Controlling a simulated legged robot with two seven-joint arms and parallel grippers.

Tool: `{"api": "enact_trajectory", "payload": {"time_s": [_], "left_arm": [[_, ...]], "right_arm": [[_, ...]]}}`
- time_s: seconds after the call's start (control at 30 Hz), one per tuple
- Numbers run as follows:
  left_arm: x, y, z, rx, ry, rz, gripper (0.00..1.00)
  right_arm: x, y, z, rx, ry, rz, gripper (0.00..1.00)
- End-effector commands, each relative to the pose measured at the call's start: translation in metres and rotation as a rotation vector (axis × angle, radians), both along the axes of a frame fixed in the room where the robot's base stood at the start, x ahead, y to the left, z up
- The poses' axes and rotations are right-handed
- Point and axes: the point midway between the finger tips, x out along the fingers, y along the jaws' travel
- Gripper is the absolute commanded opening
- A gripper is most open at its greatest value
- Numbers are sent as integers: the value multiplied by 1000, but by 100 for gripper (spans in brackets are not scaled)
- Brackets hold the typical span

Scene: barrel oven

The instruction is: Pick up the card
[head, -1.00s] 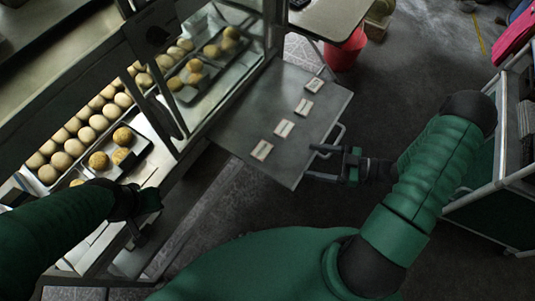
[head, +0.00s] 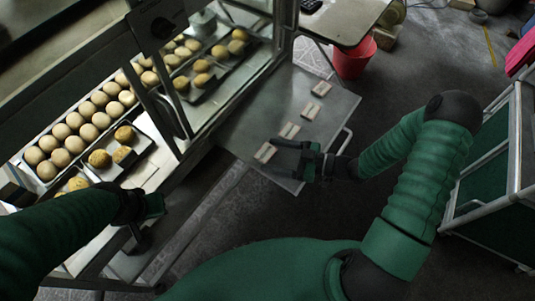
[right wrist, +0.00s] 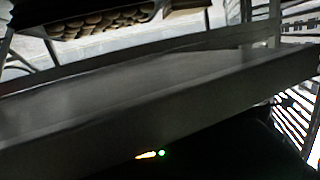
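Several small white cards lie in a row on a grey metal table in the head view. The nearest card (head: 265,153) is by the table's lower left edge; the others lie toward the upper right, including a second card (head: 289,130) and the farthest card (head: 321,89). My right gripper (head: 284,156) looks open and empty, at the table's near right edge, with its upper finger reaching just right of the nearest card. I cannot tell its height or any contact. My left gripper (head: 152,207) is beside the oven counter; its fingers are unclear. No card shows in the right wrist view.
The grey table (head: 240,125) fills much of the right wrist view, its front edge (right wrist: 150,110) close to the camera. Trays of dough balls (head: 85,130) stand behind the glass case at left. A red bucket (head: 352,60) and a metal trolley (head: 500,170) stand at right.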

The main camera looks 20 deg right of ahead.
Motion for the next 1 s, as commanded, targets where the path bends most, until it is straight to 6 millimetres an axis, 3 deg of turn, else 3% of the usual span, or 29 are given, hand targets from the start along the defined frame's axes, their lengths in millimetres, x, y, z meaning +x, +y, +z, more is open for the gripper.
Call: {"api": "enact_trajectory", "payload": {"time_s": [0.07, 0.4, 0.67, 0.97, 1.0], "left_arm": [[0, 0, 0, 0, 0, 0, 0], [0, 0, 0, 0, 0, 0, 0], [0, 0, 2, 0, 0, 0, 0], [0, 0, 24, 0, 0, 0, 0], [0, 0, 23, 0, 0, 0, 0]], "right_arm": [[0, 0, 0, 0, 1, -1, 64], [0, 0, 0, 0, 1, 0, 19], [0, -1, 3, -2, 1, 0, 18], [0, -1, 41, -3, -1, 0, 18], [-7, 2, 39, 2, 5, -1, 18]]}}
